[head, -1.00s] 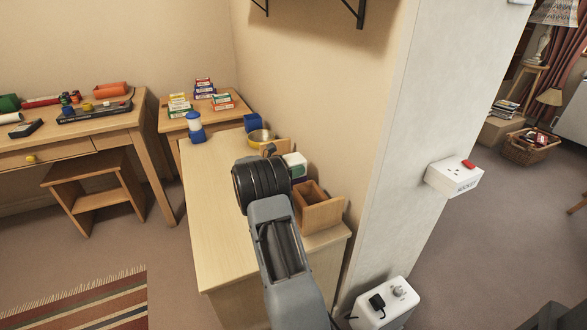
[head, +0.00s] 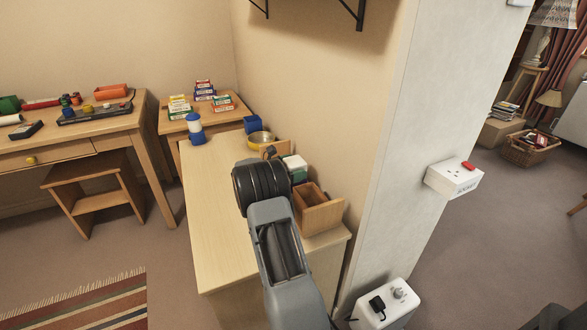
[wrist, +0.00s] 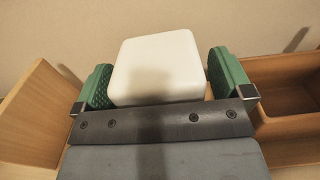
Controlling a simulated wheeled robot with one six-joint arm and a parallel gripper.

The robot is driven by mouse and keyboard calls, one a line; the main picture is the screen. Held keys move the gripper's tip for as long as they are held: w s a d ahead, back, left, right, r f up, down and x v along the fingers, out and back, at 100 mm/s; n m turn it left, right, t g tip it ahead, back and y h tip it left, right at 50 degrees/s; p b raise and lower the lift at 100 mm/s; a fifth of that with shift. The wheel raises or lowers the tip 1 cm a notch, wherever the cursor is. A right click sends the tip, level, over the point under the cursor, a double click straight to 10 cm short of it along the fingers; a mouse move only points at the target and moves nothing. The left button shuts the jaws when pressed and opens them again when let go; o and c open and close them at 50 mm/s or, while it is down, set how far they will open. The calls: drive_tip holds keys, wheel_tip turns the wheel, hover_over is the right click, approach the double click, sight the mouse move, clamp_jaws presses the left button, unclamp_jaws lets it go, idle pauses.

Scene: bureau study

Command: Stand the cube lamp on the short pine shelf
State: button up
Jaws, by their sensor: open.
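The cube lamp, a white rounded cube (head: 294,163), is on the pale wooden cabinet top (head: 215,215) close to the wall. In the wrist view the white cube (wrist: 157,65) sits between the two green-padded fingers of my gripper (wrist: 160,85). The fingers are open, one on each side, with a narrow gap showing at least on the right. In the head view my arm hides most of the gripper and the cube's lower part. Two black brackets (head: 350,10) on the wall show at the top edge; whether they carry the short pine shelf cannot be told.
An open wooden box (head: 320,215) stands right of the cube, close to my right finger. A wooden panel (wrist: 35,115) stands to the left. A yellow bowl (head: 260,138), a blue block (head: 252,124) and a blue-and-white jar (head: 195,128) stand farther back. The cabinet's left part is clear.

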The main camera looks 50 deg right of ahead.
drive_tip(key=p+v, duration=0.3)
drive_tip(key=v, duration=0.8)
drive_tip(key=s+a+r+m+t+y, duration=0.1)
drive_tip(key=s+a+m+t+y, duration=0.2)
drive_tip(key=s+a, duration=0.4)
drive_tip(key=s+a+r+m+t+y, duration=0.1)
drive_tip(key=s+a+m+t+y, duration=0.2)
drive_tip(key=a, duration=0.9)
drive_tip(key=s+a+r+m+t+y, duration=0.1)
drive_tip(key=s+a+m+t+y, duration=0.2)
drive_tip(key=s+a+m+y, duration=0.4)
drive_tip(key=s+a+y, duration=0.3)
drive_tip(key=shift+s+a+r+m+t+y, duration=0.2)
drive_tip(key=shift+s+r+m+t+y, duration=0.1)
drive_tip(key=shift+s+r, duration=0.1)
